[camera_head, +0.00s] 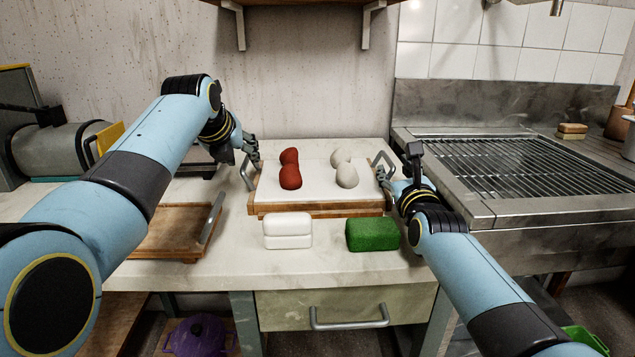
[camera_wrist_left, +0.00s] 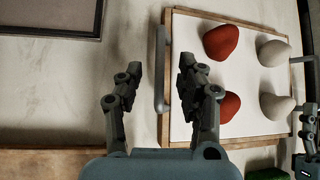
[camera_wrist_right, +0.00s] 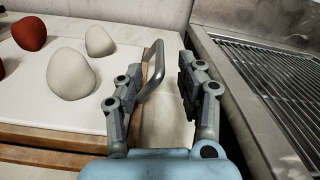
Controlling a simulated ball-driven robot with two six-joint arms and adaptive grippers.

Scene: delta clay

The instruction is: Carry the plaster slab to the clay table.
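The plaster slab (camera_head: 318,184) is a white board in a wooden frame with a metal handle at each end. It lies on the pale counter and bears two red lumps (camera_head: 290,168) and two pale lumps (camera_head: 346,174). My left gripper (camera_wrist_left: 155,85) is open at the slab's left handle (camera_wrist_left: 160,70), which shows between or just beside its fingers. My right gripper (camera_wrist_right: 155,88) is open at the right handle (camera_wrist_right: 152,70), which stands close to its left finger. Neither gripper is visibly closed on a handle.
A white block (camera_head: 288,231) and a green block (camera_head: 372,234) lie in front of the slab. A wooden tray (camera_head: 170,232) with a metal handle lies at the left. A steel sink with a grate (camera_head: 520,166) stands at the right.

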